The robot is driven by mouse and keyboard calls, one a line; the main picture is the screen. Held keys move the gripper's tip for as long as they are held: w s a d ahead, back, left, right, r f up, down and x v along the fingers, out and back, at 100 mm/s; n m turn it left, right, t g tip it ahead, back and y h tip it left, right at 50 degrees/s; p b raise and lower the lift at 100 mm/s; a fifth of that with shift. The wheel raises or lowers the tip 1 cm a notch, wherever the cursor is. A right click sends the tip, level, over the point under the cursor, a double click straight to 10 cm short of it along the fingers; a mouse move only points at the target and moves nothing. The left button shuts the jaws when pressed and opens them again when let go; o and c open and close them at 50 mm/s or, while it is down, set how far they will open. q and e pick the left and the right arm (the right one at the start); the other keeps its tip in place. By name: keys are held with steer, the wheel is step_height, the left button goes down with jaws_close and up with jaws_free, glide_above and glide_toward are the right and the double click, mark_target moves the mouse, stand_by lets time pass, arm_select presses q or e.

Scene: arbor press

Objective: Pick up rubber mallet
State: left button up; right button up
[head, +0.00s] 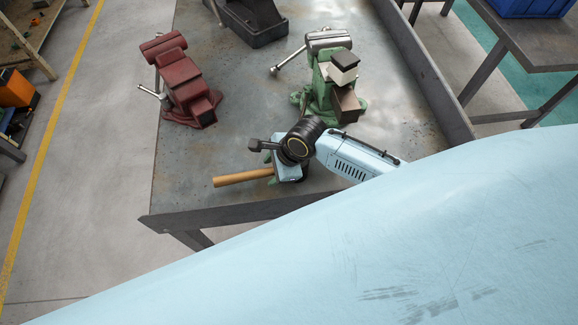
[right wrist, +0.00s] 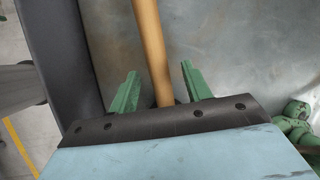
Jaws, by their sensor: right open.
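The rubber mallet's wooden handle (head: 240,179) lies on the metal workbench near its front left edge, pointing left in the head view. My right gripper (head: 271,180) is above the handle in the head view. In the right wrist view, the two green fingers of my right gripper (right wrist: 160,88) stand apart, one on each side of the handle (right wrist: 152,45). The gripper is open, with gaps between the handle and both fingers. My left gripper is not in view.
A red vise (head: 187,85) stands at the back left of the workbench (head: 235,100). A green vise (head: 325,88) stands close behind my right wrist. A dark grey object (head: 252,20) is at the back. The bench has a raised right edge (head: 425,65).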

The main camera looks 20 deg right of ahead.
steer(key=shift+c, duration=0.2)
jaws_close()
steer(key=shift+r, duration=0.1)
